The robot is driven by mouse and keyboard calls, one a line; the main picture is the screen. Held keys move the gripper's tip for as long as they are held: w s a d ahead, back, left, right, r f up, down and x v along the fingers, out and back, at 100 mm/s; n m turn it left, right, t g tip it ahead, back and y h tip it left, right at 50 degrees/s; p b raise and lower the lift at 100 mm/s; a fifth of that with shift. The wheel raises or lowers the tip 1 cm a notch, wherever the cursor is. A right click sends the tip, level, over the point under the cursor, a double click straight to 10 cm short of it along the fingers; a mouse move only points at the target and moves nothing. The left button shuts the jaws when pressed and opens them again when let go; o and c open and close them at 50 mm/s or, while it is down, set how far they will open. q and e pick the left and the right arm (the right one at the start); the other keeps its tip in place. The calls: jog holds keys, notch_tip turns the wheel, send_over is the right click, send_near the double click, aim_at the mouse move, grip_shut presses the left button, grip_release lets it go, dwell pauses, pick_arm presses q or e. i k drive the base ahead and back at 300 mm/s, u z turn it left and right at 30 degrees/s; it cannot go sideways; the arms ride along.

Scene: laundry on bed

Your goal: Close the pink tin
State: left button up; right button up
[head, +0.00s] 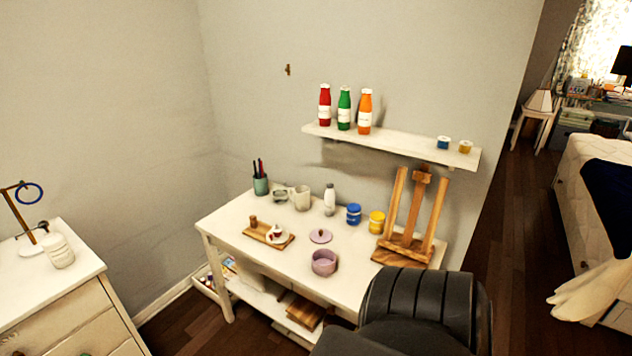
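The pink tin (324,263) stands open near the front edge of the white table. It looks round, with a pinkish-mauve wall and an open top. A flat round pink lid (320,237) with a small dark knob lies on the table just behind the tin, apart from it. Neither of my grippers is in the head view.
A dark chair (420,300) stands at the table's front right. A wooden tray (268,235) lies left of the tin. A wooden easel (408,222), a yellow jar (377,222) and a blue jar (353,214) stand to the right and behind. A shelf (400,146) hangs above.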

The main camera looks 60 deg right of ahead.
aim_at(323, 259)
jog(key=i, duration=1.3)
jog(key=z, duration=1.9)
